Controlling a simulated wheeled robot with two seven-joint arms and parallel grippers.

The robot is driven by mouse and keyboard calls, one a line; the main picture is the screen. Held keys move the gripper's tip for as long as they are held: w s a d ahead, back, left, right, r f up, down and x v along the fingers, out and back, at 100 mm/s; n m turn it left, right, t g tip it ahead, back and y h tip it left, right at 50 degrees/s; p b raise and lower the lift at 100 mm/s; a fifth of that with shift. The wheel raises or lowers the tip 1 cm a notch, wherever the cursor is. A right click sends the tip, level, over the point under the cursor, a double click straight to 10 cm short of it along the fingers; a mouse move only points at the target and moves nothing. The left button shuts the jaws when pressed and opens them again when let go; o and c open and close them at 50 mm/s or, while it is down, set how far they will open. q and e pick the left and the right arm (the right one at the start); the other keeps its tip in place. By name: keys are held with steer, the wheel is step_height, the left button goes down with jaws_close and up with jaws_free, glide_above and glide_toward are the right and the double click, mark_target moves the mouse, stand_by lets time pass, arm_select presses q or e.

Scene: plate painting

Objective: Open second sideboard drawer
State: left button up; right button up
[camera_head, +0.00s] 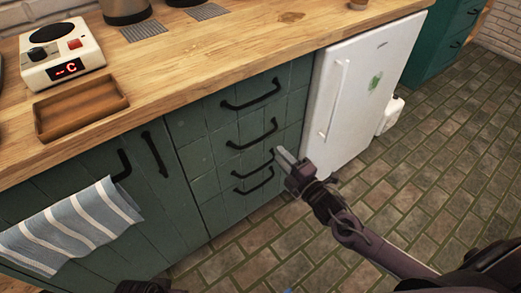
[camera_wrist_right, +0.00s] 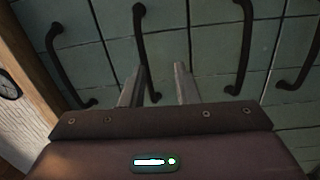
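The green sideboard has a stack of drawers with black bar handles in the head view, all closed. The second drawer's handle (camera_head: 252,137) is below the top handle (camera_head: 250,96). My right gripper (camera_head: 278,155) is close to the drawer fronts, by the right end of the second handle. In the right wrist view my right gripper (camera_wrist_right: 158,85) is open, its two fingers apart. The second handle (camera_wrist_right: 141,40) runs down to a lower end that shows between the fingertips; I cannot tell its exact depth from them. A dark part of mine, perhaps the left gripper (camera_head: 145,287), shows at the bottom edge.
A white fridge (camera_head: 350,95) stands right of the drawers. A striped towel (camera_head: 70,230) hangs on the cupboard at left. The wooden worktop (camera_head: 215,50) holds a wooden tray (camera_head: 118,102) and a white scale-like device (camera_head: 85,55). The brick floor in front is clear.

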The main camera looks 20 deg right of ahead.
mark_target(263, 137)
steer(key=shift+w+a+r+n+t+y, duration=0.2)
steer(key=shift+w+a+r+n, duration=0.15)
steer(key=shift+r, duration=0.25)
steer(key=shift+w+a+r+n+t+y, duration=0.1)
steer(key=shift+w+a+r+n+y, duration=0.15)
steer(key=shift+a+r, duration=0.25)
steer(key=b+x, duration=0.1)
steer(key=x, duration=0.5)
steer(key=shift+w, duration=0.15)
arm_select(q)
steer(key=shift+w+d+r+t, duration=0.2)
steer(key=shift+d+r+t, duration=0.2)
steer(key=shift+d+r, duration=0.15)
arm_select(e)
steer(key=shift+d, duration=0.1)
jaws_close()
